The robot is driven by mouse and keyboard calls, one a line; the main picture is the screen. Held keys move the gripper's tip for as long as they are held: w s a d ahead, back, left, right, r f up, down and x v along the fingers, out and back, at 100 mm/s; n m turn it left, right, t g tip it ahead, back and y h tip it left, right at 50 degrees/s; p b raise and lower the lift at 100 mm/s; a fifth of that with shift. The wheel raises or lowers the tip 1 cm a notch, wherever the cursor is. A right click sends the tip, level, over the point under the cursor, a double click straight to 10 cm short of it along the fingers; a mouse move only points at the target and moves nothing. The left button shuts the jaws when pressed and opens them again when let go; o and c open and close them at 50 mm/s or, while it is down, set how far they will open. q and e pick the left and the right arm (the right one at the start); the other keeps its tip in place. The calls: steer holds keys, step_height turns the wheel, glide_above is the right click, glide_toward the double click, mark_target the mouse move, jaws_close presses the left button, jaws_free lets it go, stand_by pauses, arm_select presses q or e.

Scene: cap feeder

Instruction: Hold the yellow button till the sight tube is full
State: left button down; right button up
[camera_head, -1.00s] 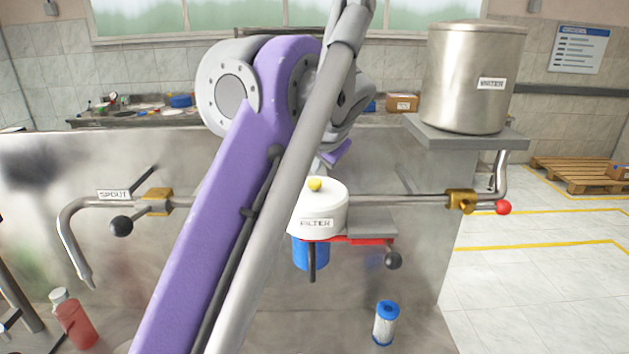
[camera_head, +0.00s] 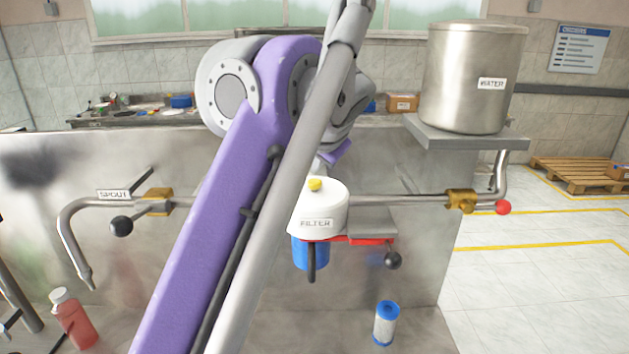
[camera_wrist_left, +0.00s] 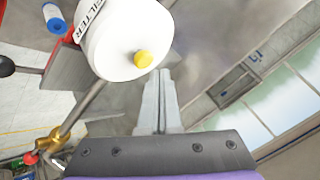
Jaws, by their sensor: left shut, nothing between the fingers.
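The yellow button (camera_head: 315,184) sits on top of the white filter head (camera_head: 333,210), which has a blue bowl (camera_head: 303,252) below it. In the left wrist view the button (camera_wrist_left: 144,60) stands out on the round white top. My left gripper (camera_wrist_left: 161,73) is shut and empty, its fingertips close beside the button. I cannot tell if they touch it. I cannot make out a sight tube. My right gripper is not in view.
A steel water tank (camera_head: 465,80) stands on a shelf at the right, piped to the filter through a red-knobbed valve (camera_head: 462,201). The spout (camera_head: 75,240) is at the left, with a red bottle (camera_head: 74,320) below. A spare cartridge (camera_head: 386,325) stands front right.

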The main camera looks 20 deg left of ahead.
arm_select(q)
steer(key=shift+f, duration=0.15)
steer(key=shift+f, duration=0.25)
